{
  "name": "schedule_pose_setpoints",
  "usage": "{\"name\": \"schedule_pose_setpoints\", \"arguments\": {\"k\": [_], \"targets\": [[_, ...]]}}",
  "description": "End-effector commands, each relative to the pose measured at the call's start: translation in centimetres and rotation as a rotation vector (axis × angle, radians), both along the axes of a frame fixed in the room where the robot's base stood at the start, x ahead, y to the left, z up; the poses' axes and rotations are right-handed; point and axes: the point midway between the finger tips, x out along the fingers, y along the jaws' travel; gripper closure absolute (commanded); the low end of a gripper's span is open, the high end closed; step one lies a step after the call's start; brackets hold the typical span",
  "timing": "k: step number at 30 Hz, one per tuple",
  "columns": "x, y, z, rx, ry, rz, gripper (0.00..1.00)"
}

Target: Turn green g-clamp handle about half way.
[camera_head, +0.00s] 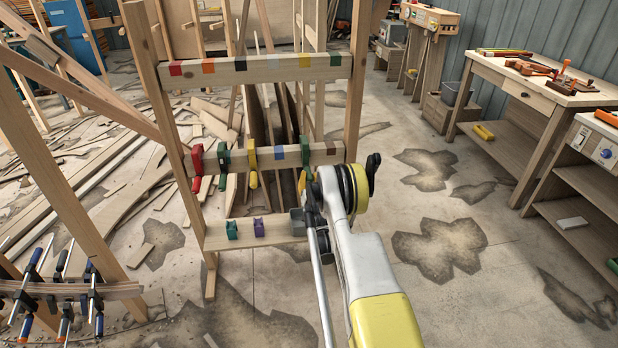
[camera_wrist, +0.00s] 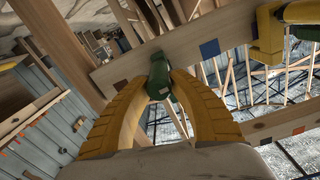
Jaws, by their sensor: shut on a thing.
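In the head view a green g-clamp (camera_head: 305,150) hangs on the middle rail (camera_head: 282,157) of a wooden rack, between a blue and a brown square. My gripper's tips are largely hidden there behind my own arm. In the wrist view my gripper (camera_wrist: 159,78) has its yellow fingers on both sides of the green clamp's handle (camera_wrist: 159,88), shut on it. The clamp's upper part is partly hidden behind the rail. Another green g-clamp (camera_head: 223,160) hangs further left on the same rail.
A yellow clamp (camera_head: 252,157) sits left of the held clamp, and also shows in the wrist view (camera_wrist: 270,32). A red clamp (camera_head: 197,165) hangs at the rail's left end. Floor to the right is mostly clear.

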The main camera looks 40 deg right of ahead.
Motion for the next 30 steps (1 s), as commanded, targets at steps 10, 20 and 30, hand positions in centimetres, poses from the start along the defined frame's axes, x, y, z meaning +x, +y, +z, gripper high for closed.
{"name": "schedule_pose_setpoints", "arguments": {"k": [10,20,30], "targets": [[0.0,0.0,0.0,0.021,-0.015,0.000,0.53],[0.0,0.0,0.2,0.021,-0.015,0.000,0.53],[0.0,0.0,5.9,0.021,-0.015,0.000,0.53]]}}
